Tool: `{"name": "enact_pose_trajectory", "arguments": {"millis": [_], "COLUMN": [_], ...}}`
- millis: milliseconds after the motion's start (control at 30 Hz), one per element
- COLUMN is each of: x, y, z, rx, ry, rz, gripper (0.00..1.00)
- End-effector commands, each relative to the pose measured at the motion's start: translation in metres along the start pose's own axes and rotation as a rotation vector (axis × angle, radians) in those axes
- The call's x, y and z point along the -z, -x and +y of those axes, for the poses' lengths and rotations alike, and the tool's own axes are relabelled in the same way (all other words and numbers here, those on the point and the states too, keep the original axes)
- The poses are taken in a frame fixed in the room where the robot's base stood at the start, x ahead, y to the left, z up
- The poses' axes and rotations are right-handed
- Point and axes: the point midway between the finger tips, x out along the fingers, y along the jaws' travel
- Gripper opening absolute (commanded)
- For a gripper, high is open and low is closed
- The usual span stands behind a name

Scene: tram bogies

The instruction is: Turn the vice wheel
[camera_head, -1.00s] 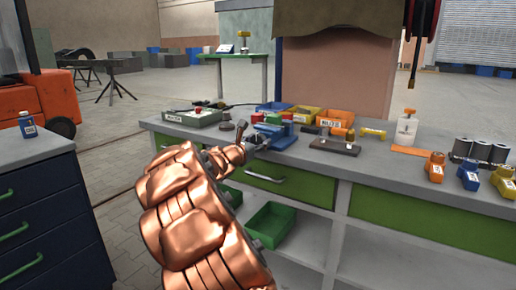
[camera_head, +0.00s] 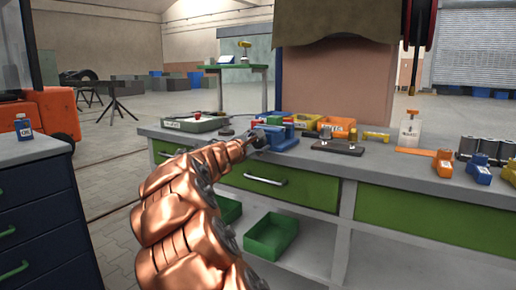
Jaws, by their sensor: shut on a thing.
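A blue vice (camera_head: 280,134) sits near the front edge of the grey workbench (camera_head: 400,167), left of its middle. My copper-coloured arm reaches up from the bottom of the view to the vice. My gripper (camera_head: 254,142) is at the vice's front left side, small and dark in the picture. It is shut on what appears to be the vice wheel. The wheel itself is mostly hidden by the gripper and arm, so its angle cannot be told.
A grey box with a red button (camera_head: 195,123) is left of the vice. Green drawers (camera_head: 290,185) are below. A dark blue cabinet (camera_head: 45,215) stands at left.

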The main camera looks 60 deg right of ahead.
Motion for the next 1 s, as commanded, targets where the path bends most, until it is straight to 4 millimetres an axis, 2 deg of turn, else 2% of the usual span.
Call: {"name": "enact_pose_trajectory", "arguments": {"millis": [600,633,867,1000], "x": [0.0003,0.0004,0.0002,0.0001], "y": [0.0,0.0,0.0,0.0], "z": [-0.0004,-0.0004,-0.0002,-0.0002], "rx": [0.001,0.001,0.001,0.001], "ry": [-0.044,-0.044,-0.043,-0.043], "rz": [0.0,0.0,0.0,0.0], "gripper": [0.2,0.55,0.79,0.8]}}
